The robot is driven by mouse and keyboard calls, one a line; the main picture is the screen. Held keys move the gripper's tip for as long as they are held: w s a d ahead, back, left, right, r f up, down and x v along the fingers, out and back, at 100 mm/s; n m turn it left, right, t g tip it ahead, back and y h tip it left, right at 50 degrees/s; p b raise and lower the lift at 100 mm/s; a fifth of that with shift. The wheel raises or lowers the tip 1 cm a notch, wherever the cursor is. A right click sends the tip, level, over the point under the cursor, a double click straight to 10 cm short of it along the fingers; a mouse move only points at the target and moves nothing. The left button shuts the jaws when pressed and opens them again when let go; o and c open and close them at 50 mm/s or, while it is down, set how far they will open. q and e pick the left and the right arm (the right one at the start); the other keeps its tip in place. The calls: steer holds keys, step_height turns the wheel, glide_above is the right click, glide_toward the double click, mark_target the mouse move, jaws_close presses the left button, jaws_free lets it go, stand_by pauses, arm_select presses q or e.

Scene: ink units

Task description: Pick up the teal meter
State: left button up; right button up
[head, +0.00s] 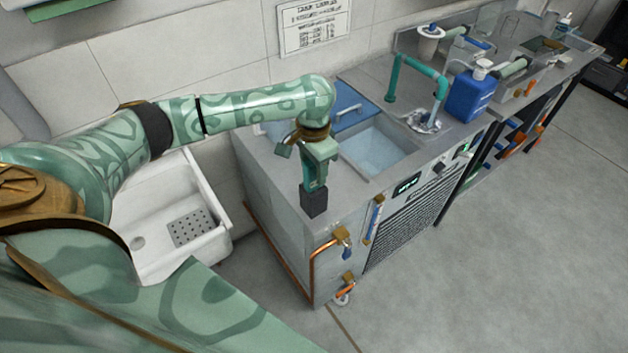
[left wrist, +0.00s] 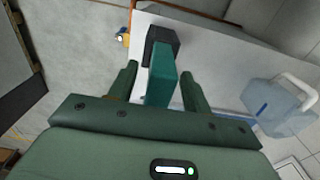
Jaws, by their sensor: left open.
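The teal meter (left wrist: 162,77) is a narrow teal block with a dark block (left wrist: 161,38) at its far end in the left wrist view. In the head view the dark block (head: 313,200) stands at the front corner of the metal bench, and the teal part is mostly hidden by my gripper. My left gripper (left wrist: 159,72) is open, with one finger on each side of the teal meter; whether they touch it cannot be told. It also shows in the head view (head: 318,168), reaching down from above. My right gripper is out of view.
A water-filled basin (head: 380,148) with a blue lid (head: 350,108) lies right of the gripper. A blue jug (head: 470,95) and teal pipe (head: 410,64) stand farther back. A clear jug (left wrist: 283,103) shows at right in the wrist view. A white sink (head: 160,255) is at left.

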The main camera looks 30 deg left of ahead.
mark_target(314, 187)
arm_select(q)
step_height(314, 187, down, 2)
steer(key=shift+f, duration=0.25)
steer(key=shift+r, duration=0.15)
jaws_close()
